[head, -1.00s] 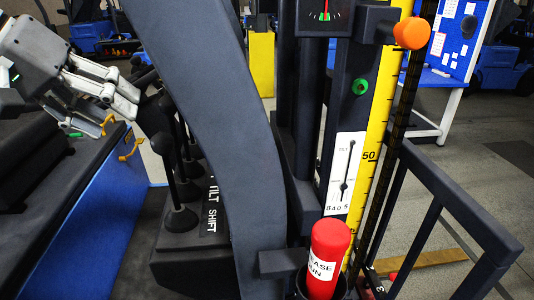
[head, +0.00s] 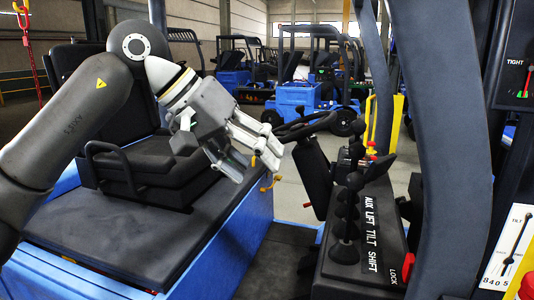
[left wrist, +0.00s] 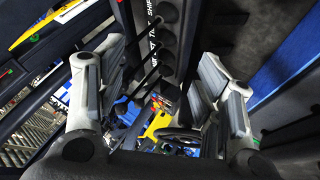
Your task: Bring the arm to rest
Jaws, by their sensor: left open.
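My left arm (head: 62,125) comes in from the left, above the seat and the blue-sided body of a forklift. Its gripper (head: 254,163) is open and empty, apart from the control levers and to their left. The black levers (head: 346,205) rise from a console labelled AUX, LIFT, TILT and SHIFT. In the left wrist view, the open fingers of the left gripper (left wrist: 160,88) stand wide apart, with the lever console (left wrist: 168,45) showing between and beyond them. My right gripper is in neither view.
The steering wheel (head: 305,125) is close behind the gripper. A thick dark post (head: 440,130) stands right of the levers. The black seat (head: 140,165) lies below the arm. Other forklifts (head: 305,97) stand farther back.

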